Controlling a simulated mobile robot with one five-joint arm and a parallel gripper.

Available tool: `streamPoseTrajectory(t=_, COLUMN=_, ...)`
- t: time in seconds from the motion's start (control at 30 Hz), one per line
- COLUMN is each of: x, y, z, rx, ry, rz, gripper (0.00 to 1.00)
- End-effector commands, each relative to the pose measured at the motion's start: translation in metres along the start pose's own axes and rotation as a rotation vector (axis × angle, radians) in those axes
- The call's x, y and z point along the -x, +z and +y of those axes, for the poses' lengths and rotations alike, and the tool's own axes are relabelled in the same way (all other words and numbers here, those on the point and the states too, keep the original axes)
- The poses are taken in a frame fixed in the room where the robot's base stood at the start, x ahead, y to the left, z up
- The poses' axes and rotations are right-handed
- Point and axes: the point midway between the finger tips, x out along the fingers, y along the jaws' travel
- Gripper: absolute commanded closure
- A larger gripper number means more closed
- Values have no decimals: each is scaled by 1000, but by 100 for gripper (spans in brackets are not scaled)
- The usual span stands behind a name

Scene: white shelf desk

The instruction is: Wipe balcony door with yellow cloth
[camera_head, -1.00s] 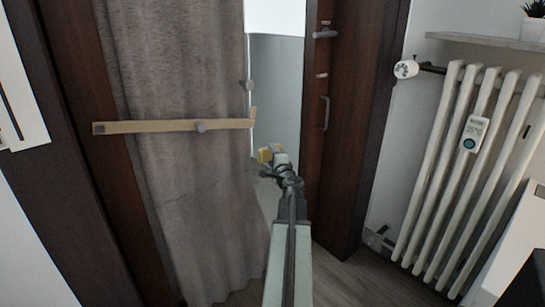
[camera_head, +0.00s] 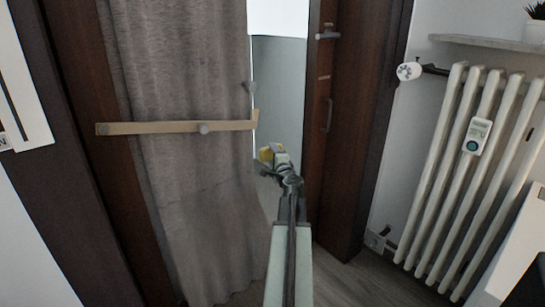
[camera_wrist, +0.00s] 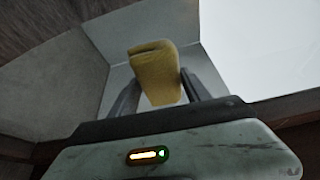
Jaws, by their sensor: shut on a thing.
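The yellow cloth (camera_wrist: 155,75) is folded and held between the two fingers of my gripper (camera_wrist: 157,92) in the wrist view. In the head view the cloth (camera_head: 265,153) is a small yellow patch at the end of my gripper (camera_head: 273,157). The balcony door opening shows a pale grey-white strip (camera_head: 279,90) between the curtain and a dark wooden door frame (camera_head: 350,120). My gripper is in front of the lower part of this strip. Whether the cloth touches any surface cannot be told.
A white radiator (camera_head: 450,170) stands at the right, under a shelf (camera_head: 490,41) with a plant (camera_head: 537,25). A little grey floor (camera_head: 345,285) shows at the bottom.

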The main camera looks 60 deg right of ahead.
Motion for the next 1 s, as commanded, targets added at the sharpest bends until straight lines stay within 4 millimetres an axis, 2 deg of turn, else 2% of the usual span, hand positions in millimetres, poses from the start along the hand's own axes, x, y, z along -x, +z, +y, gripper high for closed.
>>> streamPoseTrajectory(t=0.2, x=-9, y=-22, z=-1, rx=0, ry=0, rz=2, gripper=77)
streamPoseTrajectory(t=0.4, x=-12, y=-34, z=-2, rx=0, ry=0, rz=0, gripper=77)
streamPoseTrajectory(t=0.73, x=-13, y=-28, z=-2, rx=0, ry=0, rz=-1, gripper=77)
streamPoseTrajectory(t=1.0, x=-1, y=-4, z=0, rx=0, ry=0, rz=-3, gripper=77)
